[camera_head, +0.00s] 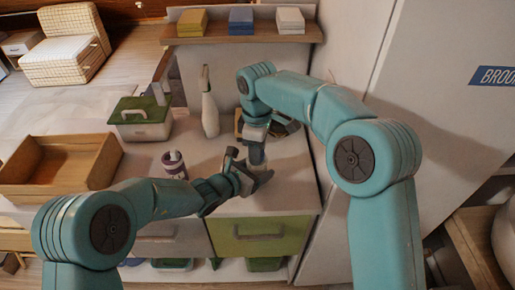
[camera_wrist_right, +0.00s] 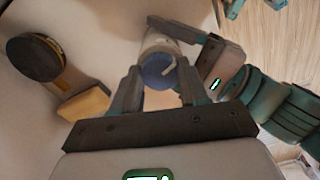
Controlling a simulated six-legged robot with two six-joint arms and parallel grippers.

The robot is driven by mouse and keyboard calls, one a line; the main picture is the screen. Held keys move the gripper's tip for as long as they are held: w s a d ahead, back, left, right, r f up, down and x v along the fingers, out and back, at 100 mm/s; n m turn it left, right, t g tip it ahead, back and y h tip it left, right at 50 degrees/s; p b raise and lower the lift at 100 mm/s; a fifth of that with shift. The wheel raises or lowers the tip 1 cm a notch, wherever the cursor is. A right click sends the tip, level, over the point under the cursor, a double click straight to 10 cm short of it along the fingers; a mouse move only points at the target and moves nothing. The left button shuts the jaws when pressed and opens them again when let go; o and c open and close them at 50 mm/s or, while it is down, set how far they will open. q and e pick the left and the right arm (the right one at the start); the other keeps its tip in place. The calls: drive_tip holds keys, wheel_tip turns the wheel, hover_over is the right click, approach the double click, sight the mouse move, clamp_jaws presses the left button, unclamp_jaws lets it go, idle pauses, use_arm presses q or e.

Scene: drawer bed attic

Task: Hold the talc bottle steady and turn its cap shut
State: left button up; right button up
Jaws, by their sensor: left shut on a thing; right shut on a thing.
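The talc bottle (camera_head: 257,155) stands upright on the counter in the head view, mostly covered by my grippers. My left gripper (camera_head: 249,178) is shut on its body from the front left. My right gripper (camera_head: 257,138) comes down from above and is shut on the cap, which the head view hides. In the right wrist view the blue cap (camera_wrist_right: 157,72) with a pale line mark sits between the fingertips of my right gripper (camera_wrist_right: 157,88). The pale bottle body (camera_wrist_right: 158,43) shows beyond it, with my left gripper (camera_wrist_right: 185,35) around it.
A dark round-headed object (camera_wrist_right: 36,57) with a tan part lies beside the bottle. A white spray bottle (camera_head: 209,108), a green-lidded box (camera_head: 142,125), a dark-and-white container (camera_head: 174,164) and a wooden tray (camera_head: 40,187) stand to the left. A tall pale panel (camera_head: 440,80) bounds the right.

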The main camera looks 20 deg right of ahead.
drive_tip(key=m, duration=0.6)
drive_tip(key=shift+m, duration=0.3)
drive_tip(key=m, duration=0.6)
drive_tip(key=shift+a, duration=0.1)
idle(0.3)
drive_tip(key=o, duration=1.1)
wheel_tip(320, 180, up, 12)
drive_tip(key=shift+r, duration=0.1)
